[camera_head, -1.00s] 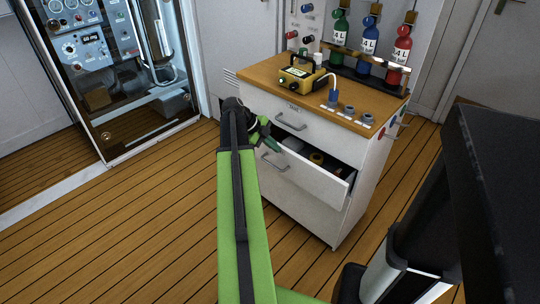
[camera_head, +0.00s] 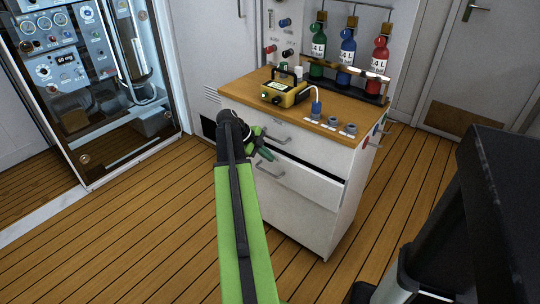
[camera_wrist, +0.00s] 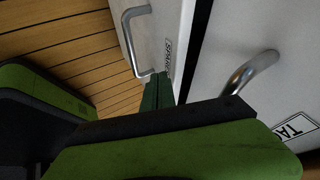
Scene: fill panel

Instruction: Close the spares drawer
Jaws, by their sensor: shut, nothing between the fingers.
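The spares drawer (camera_head: 312,187) is the second drawer of the white cabinet (camera_head: 345,205). Its front stands slightly out, with a narrow dark gap along its top edge; its contents are hidden. In the wrist view the spares drawer front (camera_wrist: 172,22) carries a partly covered label and a metal handle (camera_wrist: 136,38). My gripper (camera_head: 266,154) is at the drawer's upper left part, near the handle. Its green fingers (camera_wrist: 157,92) are together and empty, with their tips at the drawer front beside the handle and label. I cannot tell whether they touch it.
The top drawer (camera_wrist: 225,35), with its own handle (camera_wrist: 254,70), is shut above. A yellow device (camera_head: 285,93) and several small fittings stand on the wooden top. Coloured bottles (camera_head: 347,55) stand behind. A glass-fronted cabinet (camera_head: 95,80) is at left. Floor in front is clear.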

